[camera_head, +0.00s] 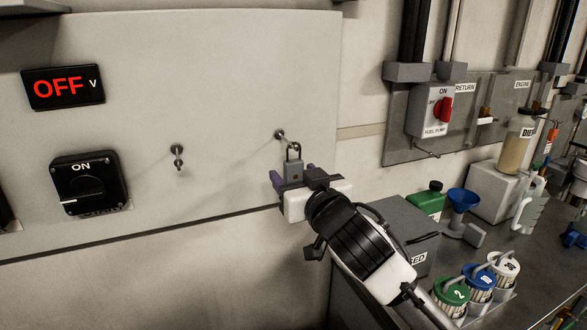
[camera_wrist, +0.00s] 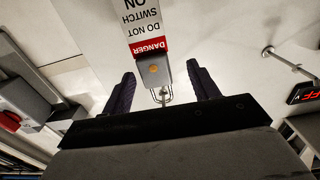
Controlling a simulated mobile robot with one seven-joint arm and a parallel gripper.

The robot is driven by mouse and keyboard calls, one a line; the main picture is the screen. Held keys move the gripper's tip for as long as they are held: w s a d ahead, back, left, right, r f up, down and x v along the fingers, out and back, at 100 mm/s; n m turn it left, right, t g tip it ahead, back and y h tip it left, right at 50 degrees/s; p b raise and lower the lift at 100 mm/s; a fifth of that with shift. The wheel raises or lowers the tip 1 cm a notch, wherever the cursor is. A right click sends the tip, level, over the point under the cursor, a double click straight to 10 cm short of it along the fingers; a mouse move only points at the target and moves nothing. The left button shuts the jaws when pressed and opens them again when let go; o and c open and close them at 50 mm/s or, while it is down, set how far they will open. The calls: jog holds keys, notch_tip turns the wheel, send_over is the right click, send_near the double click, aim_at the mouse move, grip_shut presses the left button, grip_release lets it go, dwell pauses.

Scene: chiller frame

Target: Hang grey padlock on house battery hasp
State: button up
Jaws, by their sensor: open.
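The grey padlock (camera_head: 293,169) is upright at the pale panel, its shackle up at the right-hand metal peg (camera_head: 280,134). The shackle appears to hang over the peg; the exact contact is too small to tell. No label shows whether this peg is the house battery hasp. My gripper (camera_head: 292,178) is open, with a purple finger on each side of the padlock. In the wrist view, the padlock (camera_wrist: 152,72) lies between the fingers of my gripper (camera_wrist: 160,76) with visible gaps. A red-and-white DANGER tag (camera_wrist: 139,22) shows beyond the padlock body.
A second peg (camera_head: 178,155) stands out from the panel to the left, near a black rotary switch (camera_head: 88,184) and an OFF display (camera_head: 62,87). At right are a grey box (camera_head: 405,225), a fuel pump switch (camera_head: 433,110) and a bench with bottles. The panel between the pegs is clear.

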aim_at(296, 172)
jog(key=p+x, duration=0.1)
jog(key=x, duration=0.3)
jog(key=shift+d+r+p, duration=0.1)
jog(key=shift+d+p, duration=0.15)
jog(key=shift+p, duration=0.15)
jog(key=shift+w+a, duration=0.15)
jog(key=shift+w, duration=0.35)
jog(key=c, duration=1.2)
